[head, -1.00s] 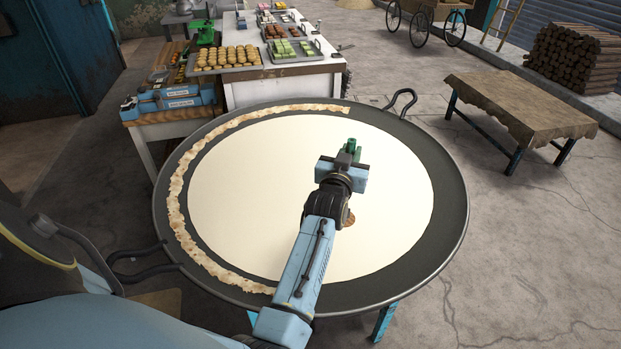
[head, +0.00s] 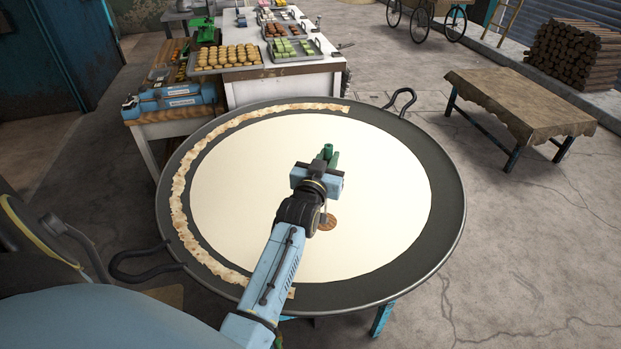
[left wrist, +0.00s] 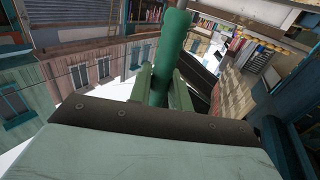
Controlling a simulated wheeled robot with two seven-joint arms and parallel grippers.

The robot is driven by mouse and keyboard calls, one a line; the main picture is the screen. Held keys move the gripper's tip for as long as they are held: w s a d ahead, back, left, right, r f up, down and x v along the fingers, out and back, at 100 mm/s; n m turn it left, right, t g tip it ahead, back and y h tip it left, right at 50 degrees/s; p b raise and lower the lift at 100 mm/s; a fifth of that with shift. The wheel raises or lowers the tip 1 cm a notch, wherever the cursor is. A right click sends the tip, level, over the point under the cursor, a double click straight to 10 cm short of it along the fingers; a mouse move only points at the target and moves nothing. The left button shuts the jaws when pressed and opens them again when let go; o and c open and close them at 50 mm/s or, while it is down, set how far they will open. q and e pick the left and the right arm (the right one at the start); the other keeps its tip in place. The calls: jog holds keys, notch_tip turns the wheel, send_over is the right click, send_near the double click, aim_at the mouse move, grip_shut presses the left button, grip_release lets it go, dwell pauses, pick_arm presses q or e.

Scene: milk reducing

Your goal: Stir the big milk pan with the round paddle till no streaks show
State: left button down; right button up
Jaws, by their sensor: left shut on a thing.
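The big milk pan (head: 452,205) is wide, dark and shallow, full of smooth cream-white milk (head: 385,190). I see no clear streaks in the milk. My left gripper (head: 325,160) is over the middle of the pan, shut on the green handle of the round paddle. The green handle also shows between the fingers in the left wrist view (left wrist: 170,55). The paddle's round brown end (head: 328,222) shows at the milk's surface, just right of my wrist; the arm hides part of the paddle. My right gripper is not in view.
A crust of browned skin (head: 178,200) lines the pan's left and back wall. Loop handles stick out at the back right (head: 402,98) and left (head: 140,270). A white counter with sweet trays (head: 227,58) stands behind. A cloth-covered bench (head: 520,105) stands right, with open floor between.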

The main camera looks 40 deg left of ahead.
pick_arm(q)
jog(key=shift+r, duration=4.4)
jog(key=shift+r, duration=1.7)
